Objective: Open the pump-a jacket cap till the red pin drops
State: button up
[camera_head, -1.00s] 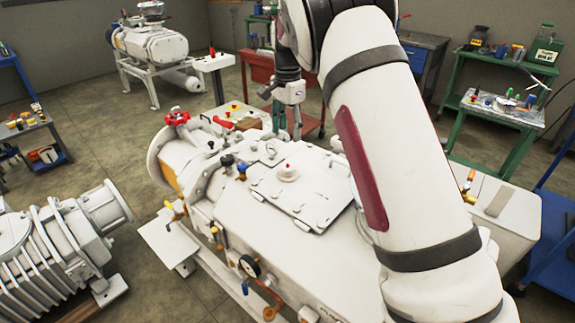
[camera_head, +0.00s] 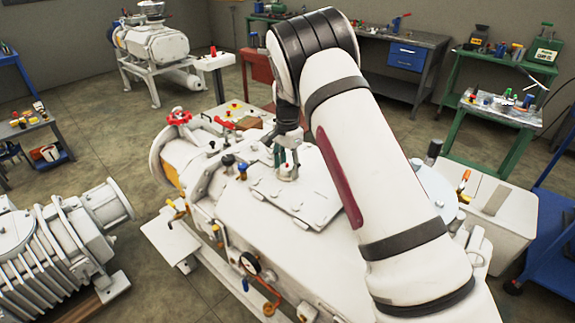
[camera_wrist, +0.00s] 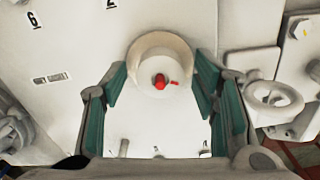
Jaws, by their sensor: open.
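The jacket cap (camera_wrist: 160,49) is a round off-white knob with a red pin (camera_wrist: 160,81) standing at its middle and a small red mark beside it. In the head view the cap (camera_head: 287,175) sits on the flat plate (camera_head: 270,203) on top of the white pump (camera_head: 260,230), partly hidden by my fingers. My gripper (camera_wrist: 160,110) is open, with its teal-padded fingers left and right of the cap's near side. In the head view my gripper (camera_head: 286,162) points down right at the cap. I cannot tell whether the fingers touch it.
A red handwheel (camera_head: 178,117), a red lever (camera_head: 224,123) and blue and black knobs (camera_head: 228,160) stand left of the plate. In the wrist view a round ring fitting (camera_wrist: 273,98) lies close right of the fingers.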

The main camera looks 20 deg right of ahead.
jog(key=c, duration=1.2)
jog(key=shift+o, duration=0.2)
jog(key=shift+n, duration=0.3)
